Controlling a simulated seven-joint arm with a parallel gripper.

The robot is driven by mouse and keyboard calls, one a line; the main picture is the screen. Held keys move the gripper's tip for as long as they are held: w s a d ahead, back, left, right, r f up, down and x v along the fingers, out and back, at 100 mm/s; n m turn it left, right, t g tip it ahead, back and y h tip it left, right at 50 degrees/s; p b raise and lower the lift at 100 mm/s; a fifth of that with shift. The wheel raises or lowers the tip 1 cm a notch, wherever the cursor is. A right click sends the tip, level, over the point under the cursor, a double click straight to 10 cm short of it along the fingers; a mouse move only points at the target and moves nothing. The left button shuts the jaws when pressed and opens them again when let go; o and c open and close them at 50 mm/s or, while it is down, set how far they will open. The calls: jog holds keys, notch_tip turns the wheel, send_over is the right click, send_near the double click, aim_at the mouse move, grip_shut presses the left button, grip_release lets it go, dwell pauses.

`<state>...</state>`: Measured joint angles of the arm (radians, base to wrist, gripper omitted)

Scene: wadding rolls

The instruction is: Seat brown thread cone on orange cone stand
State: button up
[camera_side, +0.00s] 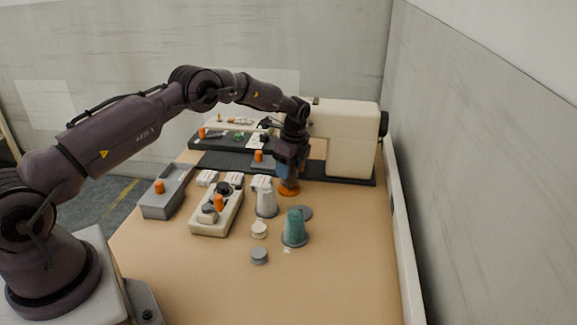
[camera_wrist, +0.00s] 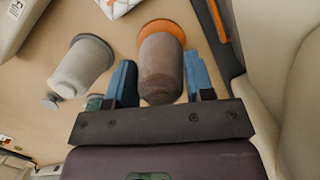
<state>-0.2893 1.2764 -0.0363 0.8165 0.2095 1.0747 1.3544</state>
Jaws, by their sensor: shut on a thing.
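The brown thread cone (camera_wrist: 160,72) stands between the two blue fingers of my gripper (camera_wrist: 162,84) in the wrist view. My gripper is shut on it. The orange cone stand (camera_wrist: 160,26) shows as a round orange rim at the cone's wide end. In the side view my gripper (camera_side: 289,168) points down just in front of the sewing machine. The orange stand (camera_side: 289,191) is directly below it on the table. The cone is mostly hidden there by the gripper. I cannot tell whether the cone rests fully on the stand.
A pale grey cone (camera_side: 267,202) and a teal cone (camera_side: 295,229) stand nearby. The sewing machine (camera_side: 352,142) is close behind. A beige tray (camera_side: 210,226) and grey box (camera_side: 160,205) are left.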

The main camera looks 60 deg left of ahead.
jog(key=shift+f, duration=0.9)
dwell(0.5)
jog(key=o, duration=1.4)
jog(key=shift+o, duration=0.2)
jog(key=shift+r, duration=0.1)
jog(key=shift+a+r, duration=0.2)
jog(key=shift+r, duration=3.9)
jog(key=shift+w, duration=0.1)
